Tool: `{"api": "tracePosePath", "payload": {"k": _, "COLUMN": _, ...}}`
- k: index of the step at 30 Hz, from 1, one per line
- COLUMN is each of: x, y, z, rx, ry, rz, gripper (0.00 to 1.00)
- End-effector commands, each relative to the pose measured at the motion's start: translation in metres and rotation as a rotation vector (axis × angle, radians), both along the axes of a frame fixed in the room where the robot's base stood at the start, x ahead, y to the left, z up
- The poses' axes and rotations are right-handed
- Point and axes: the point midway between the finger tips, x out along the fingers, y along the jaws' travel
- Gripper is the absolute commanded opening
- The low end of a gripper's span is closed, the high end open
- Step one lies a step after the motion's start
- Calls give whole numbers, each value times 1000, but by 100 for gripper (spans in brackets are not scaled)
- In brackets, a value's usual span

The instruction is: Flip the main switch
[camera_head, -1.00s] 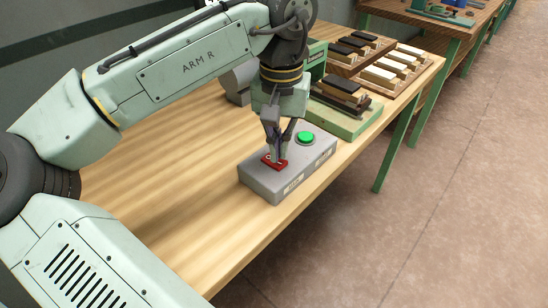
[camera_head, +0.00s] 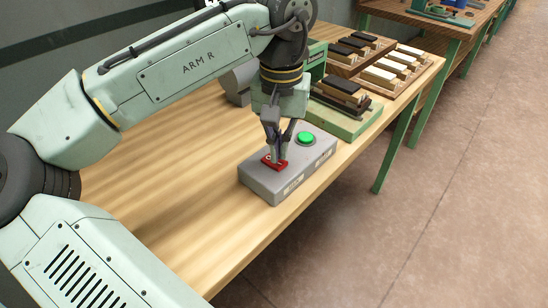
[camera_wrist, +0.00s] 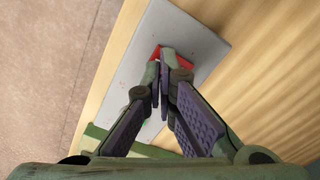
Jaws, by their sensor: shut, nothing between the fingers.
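The main switch, a red rocker (camera_head: 270,164), sits at the left end of the top of a grey control box (camera_head: 262,185). In the wrist view the red switch (camera_wrist: 181,61) shows partly behind my fingertips, and the grey box (camera_wrist: 205,48) lies beneath. My gripper (camera_head: 275,160) points down with its fingertips together at the switch, touching or nearly touching it. In the wrist view my gripper (camera_wrist: 163,75) is shut with nothing between the fingers. The fingers hide part of the switch, so its tilt is hard to tell.
A green round button (camera_head: 306,138) is on the same box, right of my gripper. Behind stand a green machine (camera_head: 350,125) with dark blocks and wooden trays of black and cream blocks (camera_head: 385,72). The wooden table (camera_head: 170,160) is clear on the left.

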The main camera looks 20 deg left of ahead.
Motion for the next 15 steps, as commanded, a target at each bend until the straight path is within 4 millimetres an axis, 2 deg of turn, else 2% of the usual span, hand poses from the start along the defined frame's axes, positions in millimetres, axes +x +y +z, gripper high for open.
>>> {"api": "tracePosePath", "payload": {"k": 15, "x": 0, "y": 0, "z": -8, "rx": 0, "ry": 0, "rz": 0, "gripper": 0}}
